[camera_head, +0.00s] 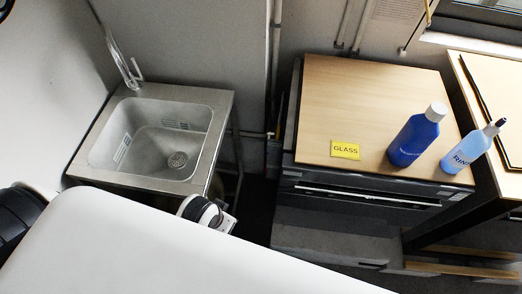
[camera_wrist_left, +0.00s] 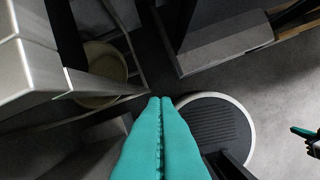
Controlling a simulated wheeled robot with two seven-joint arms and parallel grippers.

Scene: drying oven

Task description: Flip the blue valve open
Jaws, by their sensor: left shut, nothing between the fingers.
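I cannot make out a blue valve in either view. In the head view a thin pipe (camera_head: 252,133) runs along the wall between the sink and the wooden-topped cabinet. A small fitting sits at its right end, too small to tell its kind. My left gripper (camera_wrist_left: 160,101) shows teal fingers pressed together and empty in the left wrist view, pointing down over the floor between the sink stand and the cabinet. In the head view its fingers are hidden. Part of my right gripper (camera_wrist_left: 302,132), also teal, shows at the right edge of the left wrist view.
A metal sink (camera_head: 150,135) stands at the left. The wooden-topped cabinet (camera_head: 360,85) carries a dark blue bottle (camera_head: 416,138), a light blue bottle (camera_head: 470,147) and a yellow GLASS label (camera_head: 345,150). A round bin (camera_wrist_left: 104,68) stands under the sink. A narrow floor gap separates sink and cabinet.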

